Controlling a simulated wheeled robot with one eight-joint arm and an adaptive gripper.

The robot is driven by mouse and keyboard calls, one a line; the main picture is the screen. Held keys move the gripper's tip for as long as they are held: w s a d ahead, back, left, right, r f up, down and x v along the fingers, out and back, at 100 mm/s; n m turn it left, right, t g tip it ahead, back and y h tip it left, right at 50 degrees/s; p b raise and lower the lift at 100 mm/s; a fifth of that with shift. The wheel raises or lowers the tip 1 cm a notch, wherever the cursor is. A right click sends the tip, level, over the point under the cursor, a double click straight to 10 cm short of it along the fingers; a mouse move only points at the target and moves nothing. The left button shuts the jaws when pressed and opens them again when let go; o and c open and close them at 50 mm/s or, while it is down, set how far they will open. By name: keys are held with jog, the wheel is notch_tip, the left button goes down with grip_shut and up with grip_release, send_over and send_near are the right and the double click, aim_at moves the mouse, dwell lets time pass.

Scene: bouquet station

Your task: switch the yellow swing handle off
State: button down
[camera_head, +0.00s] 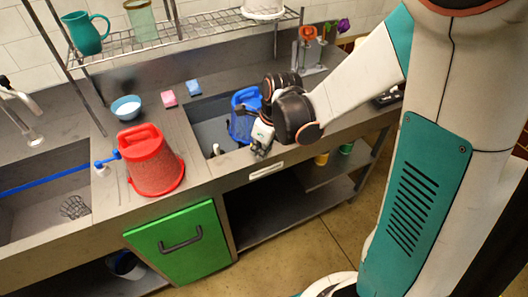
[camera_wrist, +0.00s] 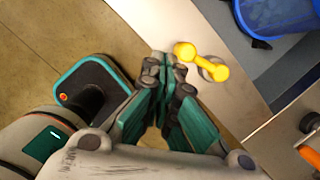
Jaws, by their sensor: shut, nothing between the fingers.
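The yellow swing handle (camera_wrist: 202,61) shows in the wrist view. It is a short bar with rounded ends, set on the grey worktop strip near its front edge. One end sits by a round grey base. My gripper (camera_wrist: 168,64) is shut and empty, with its fingertips close beside the handle's left end; I cannot tell whether they touch. In the head view my gripper (camera_head: 262,140) is at the worktop's front edge, by the blue bucket, and the handle is hidden there.
A blue bucket (camera_head: 240,127) stands in the sunken basin beside my gripper. A red bucket (camera_head: 151,163) stands on the worktop to the left, above a green cabinet door (camera_head: 182,262). A bowl (camera_head: 126,107) and two sponges lie behind. The floor (camera_head: 296,250) in front is clear.

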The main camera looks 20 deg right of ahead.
jog(key=shift+w+a, duration=0.65)
jog(key=shift+a, duration=0.05)
dwell(1.5)
